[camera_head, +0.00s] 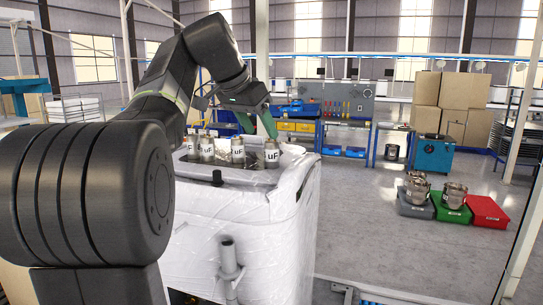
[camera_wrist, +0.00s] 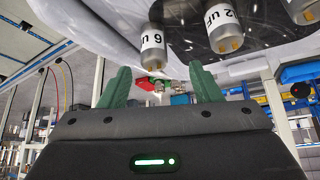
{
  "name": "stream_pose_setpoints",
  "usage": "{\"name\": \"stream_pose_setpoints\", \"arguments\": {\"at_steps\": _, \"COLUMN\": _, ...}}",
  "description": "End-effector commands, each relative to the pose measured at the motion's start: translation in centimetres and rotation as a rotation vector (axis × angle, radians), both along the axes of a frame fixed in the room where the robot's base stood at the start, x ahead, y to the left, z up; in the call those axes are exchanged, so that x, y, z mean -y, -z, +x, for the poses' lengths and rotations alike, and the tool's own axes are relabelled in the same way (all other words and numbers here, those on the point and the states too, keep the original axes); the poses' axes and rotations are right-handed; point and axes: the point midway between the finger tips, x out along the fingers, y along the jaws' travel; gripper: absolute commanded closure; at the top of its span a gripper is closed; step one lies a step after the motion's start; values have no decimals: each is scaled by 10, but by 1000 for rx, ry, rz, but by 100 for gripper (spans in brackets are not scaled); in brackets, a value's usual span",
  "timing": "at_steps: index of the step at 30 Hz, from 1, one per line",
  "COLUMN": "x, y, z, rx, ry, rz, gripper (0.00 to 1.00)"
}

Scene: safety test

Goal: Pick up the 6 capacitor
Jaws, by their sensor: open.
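The 6 uF capacitor (camera_wrist: 152,45), a metal can with a white label, shows at the top of the wrist view. It is beyond my gripper and between the lines of its two green fingers. My gripper (camera_wrist: 160,84) is open with nothing between the fingers. In the head view my gripper (camera_head: 256,124) is above the right part of the white-wrapped stand (camera_head: 245,215). Several labelled capacitors stand on top of it, among them one at its right end (camera_head: 271,153). Their numbers are too small to read there.
In the wrist view a 2 uF capacitor (camera_wrist: 223,30) stands near the 6 uF one, with another cut off at the corner. Grey (camera_head: 414,208), green (camera_head: 453,212) and red (camera_head: 488,212) bins sit on the floor at right; the grey and green hold capacitors. Open floor lies between.

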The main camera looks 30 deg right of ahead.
Motion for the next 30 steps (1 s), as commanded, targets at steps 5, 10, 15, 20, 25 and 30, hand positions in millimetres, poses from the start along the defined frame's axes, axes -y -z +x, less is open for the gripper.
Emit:
{"name": "stream_pose_setpoints", "arguments": {"at_steps": 5, "x": 11, "y": 14, "z": -2, "rx": -3, "ry": 3, "rz": 1, "gripper": 42}}
{"name": "stream_pose_setpoints", "arguments": {"at_steps": 10, "x": 25, "y": 35, "z": -2, "rx": -4, "ry": 2, "rz": 1, "gripper": 42}}
{"name": "stream_pose_setpoints", "arguments": {"at_steps": 15, "x": 30, "y": 44, "z": 0, "rx": -1, "ry": 1, "rz": 0, "gripper": 42}}
{"name": "stream_pose_setpoints", "arguments": {"at_steps": 20, "x": 30, "y": 44, "z": 1, "rx": 0, "ry": 0, "rz": 0, "gripper": 42}}
{"name": "stream_pose_setpoints", "arguments": {"at_steps": 25, "x": 30, "y": 44, "z": 1, "rx": 0, "ry": 0, "rz": 0, "gripper": 70}}
{"name": "stream_pose_setpoints", "arguments": {"at_steps": 30, "x": 30, "y": 44, "z": 1, "rx": 0, "ry": 0, "rz": 0, "gripper": 91}}
